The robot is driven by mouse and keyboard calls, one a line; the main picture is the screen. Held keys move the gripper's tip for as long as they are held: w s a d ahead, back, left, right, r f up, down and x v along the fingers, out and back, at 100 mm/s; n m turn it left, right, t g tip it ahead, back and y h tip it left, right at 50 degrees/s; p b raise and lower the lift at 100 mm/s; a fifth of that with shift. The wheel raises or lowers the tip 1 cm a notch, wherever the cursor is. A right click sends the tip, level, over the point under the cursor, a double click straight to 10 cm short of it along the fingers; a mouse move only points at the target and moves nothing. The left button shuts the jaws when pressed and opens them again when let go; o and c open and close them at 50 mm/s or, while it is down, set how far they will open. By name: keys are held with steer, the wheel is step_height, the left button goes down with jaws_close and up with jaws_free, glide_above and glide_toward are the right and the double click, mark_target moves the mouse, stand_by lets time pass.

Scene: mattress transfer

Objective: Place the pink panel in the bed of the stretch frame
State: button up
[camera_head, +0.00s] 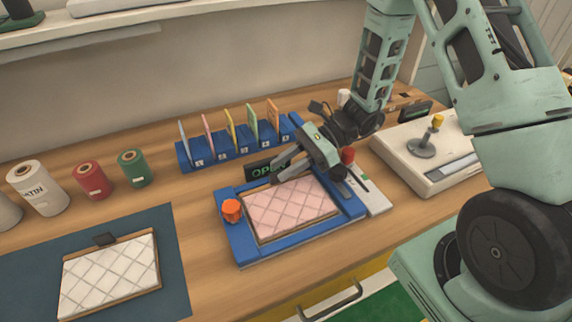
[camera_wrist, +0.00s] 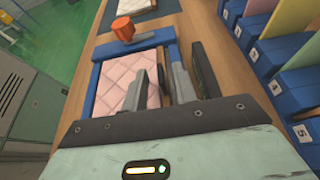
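The pink quilted panel (camera_head: 291,208) lies flat within the blue stretch frame (camera_head: 239,238), its brown edge showing at the front. Whether it sits fully down in the bed I cannot tell. In the wrist view the pink panel (camera_wrist: 114,82) also lies inside the blue frame (camera_wrist: 96,75). My gripper (camera_head: 281,175) is low over the panel's far edge. In the wrist view the fingers of my gripper (camera_wrist: 158,85) stand apart, with a pale surface visible between them and nothing clearly held.
An orange knob (camera_head: 231,210) stands on the frame's left side. A dark display (camera_head: 265,168) reading "OPEN" and a blue rack (camera_head: 230,158) of coloured cards stand behind. A white quilted panel (camera_head: 110,275) lies on a dark mat (camera_head: 30,262) at left. Spools stand behind it.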

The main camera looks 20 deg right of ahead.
steer(key=b+v, duration=0.1)
steer(key=v, duration=0.9)
steer(key=shift+d+r+b, duration=0.15)
steer(key=shift+d+b, duration=0.15)
steer(key=shift+b, duration=0.05)
steer(key=shift+d+r, duration=0.15)
steer(key=shift+d, duration=0.2)
steer(key=shift+r, duration=0.2)
steer(key=s+a+r+n+h, duration=0.2)
steer(key=s+a+n+h, duration=0.4)
steer(key=n, duration=0.7)
steer(key=s+a+r+n+h, duration=0.3)
steer(key=s+a+n+h, duration=0.4)
steer(key=s+a+n, duration=0.3)
steer(key=s+n, duration=0.2)
steer(key=s, duration=0.2)
steer(key=shift+a+r+n, duration=0.3)
steer(key=shift+a+n, duration=0.1)
